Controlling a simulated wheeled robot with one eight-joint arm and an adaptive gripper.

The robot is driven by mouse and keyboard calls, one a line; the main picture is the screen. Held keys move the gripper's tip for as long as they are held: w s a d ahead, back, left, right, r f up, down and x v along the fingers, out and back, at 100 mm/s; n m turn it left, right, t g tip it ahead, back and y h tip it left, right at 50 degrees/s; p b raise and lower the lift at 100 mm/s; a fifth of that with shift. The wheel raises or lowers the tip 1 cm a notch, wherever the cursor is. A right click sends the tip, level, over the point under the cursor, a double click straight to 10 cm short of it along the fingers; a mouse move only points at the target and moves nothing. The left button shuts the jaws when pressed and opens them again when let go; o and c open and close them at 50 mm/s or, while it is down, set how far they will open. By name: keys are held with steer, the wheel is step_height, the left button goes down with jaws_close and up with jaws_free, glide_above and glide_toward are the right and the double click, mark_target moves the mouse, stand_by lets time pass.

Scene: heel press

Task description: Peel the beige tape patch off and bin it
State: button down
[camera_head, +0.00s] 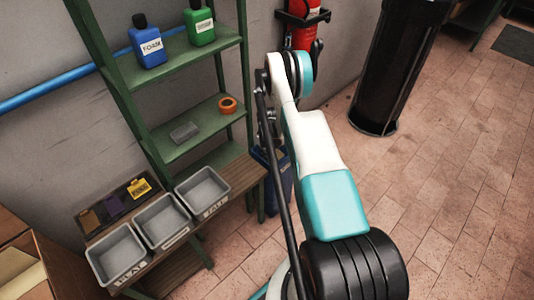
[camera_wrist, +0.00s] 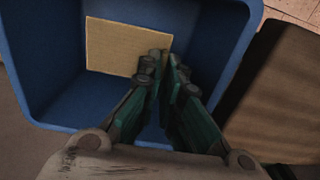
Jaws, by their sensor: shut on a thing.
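In the wrist view, my gripper (camera_wrist: 166,62) is shut on the beige tape patch (camera_wrist: 120,46) at the patch's right edge. The patch looks flat and roughly rectangular, extending left from my fingertips. It shows against the inside of a blue bin (camera_wrist: 35,75), and my fingers point into the bin's opening. I cannot tell exactly how high the patch is above the bin floor. In the head view, part of the blue bin (camera_head: 284,178) shows beside the green shelf, partly covered by my arm. My gripper and the patch are hidden there.
A green shelf (camera_head: 195,128) holds a blue bottle (camera_head: 148,45), a green bottle (camera_head: 200,25) and an orange tape roll (camera_head: 228,104). Grey trays (camera_head: 163,221) stand on a low bench. A black cylinder (camera_head: 385,75) and red extinguisher (camera_head: 304,28) stand behind.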

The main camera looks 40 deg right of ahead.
steer(key=shift+f+b, duration=0.35)
steer(key=shift+f, duration=0.95)
steer(key=c, duration=1.7)
jaws_free()
steer(key=shift+o, duration=0.2)
steer(key=o, duration=0.4)
steer(key=shift+a, duration=0.1)
steer(key=shift+c, duration=0.3)
steer(key=shift+r, duration=0.1)
